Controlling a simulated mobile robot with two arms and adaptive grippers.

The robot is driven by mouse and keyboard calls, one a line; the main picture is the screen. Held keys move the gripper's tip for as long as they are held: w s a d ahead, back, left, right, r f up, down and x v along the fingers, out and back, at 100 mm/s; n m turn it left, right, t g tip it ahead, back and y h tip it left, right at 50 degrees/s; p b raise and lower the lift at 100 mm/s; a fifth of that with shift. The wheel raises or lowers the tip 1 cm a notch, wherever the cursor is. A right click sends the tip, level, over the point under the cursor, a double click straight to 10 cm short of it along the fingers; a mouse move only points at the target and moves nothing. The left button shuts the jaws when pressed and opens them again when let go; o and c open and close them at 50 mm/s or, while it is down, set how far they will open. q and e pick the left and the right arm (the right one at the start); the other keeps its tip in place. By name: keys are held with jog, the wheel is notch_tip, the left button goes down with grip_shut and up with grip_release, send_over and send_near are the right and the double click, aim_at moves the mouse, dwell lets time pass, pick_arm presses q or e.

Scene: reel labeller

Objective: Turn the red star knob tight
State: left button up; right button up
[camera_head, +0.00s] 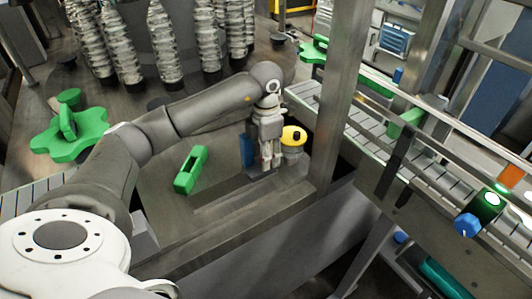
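I see no red star knob in the head view; it may be hidden behind my arm or out of frame. My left arm comes in from the left, and my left gripper (267,165) points down beside a yellow round part with a black top (293,140). I cannot tell whether the gripper touches it. The fingers look close together, but their opening is too small to make out. My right gripper is not in view.
A green star-shaped wheel (68,135) lies at the left and a green block (190,170) sits on the metal deck. A slatted conveyor (440,160) runs along the right behind a steel post (337,90). Several ribbed silver columns (163,45) stand at the back.

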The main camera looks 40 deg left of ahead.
pick_arm(q)
jog(key=c, duration=0.6)
jog(key=shift+f+m+b, duration=0.15)
jog(key=shift+m+b, duration=1.8)
jog(key=shift+m, duration=0.25)
jog(key=m+b, duration=0.1)
jog(key=m, duration=0.2)
jog(key=shift+w+b, duration=0.1)
jog(key=shift+b, duration=0.3)
jog(key=shift+m+b, duration=0.4)
jog(key=shift+m, duration=0.5)
jog(key=shift+r, duration=0.2)
jog(key=o, duration=1)
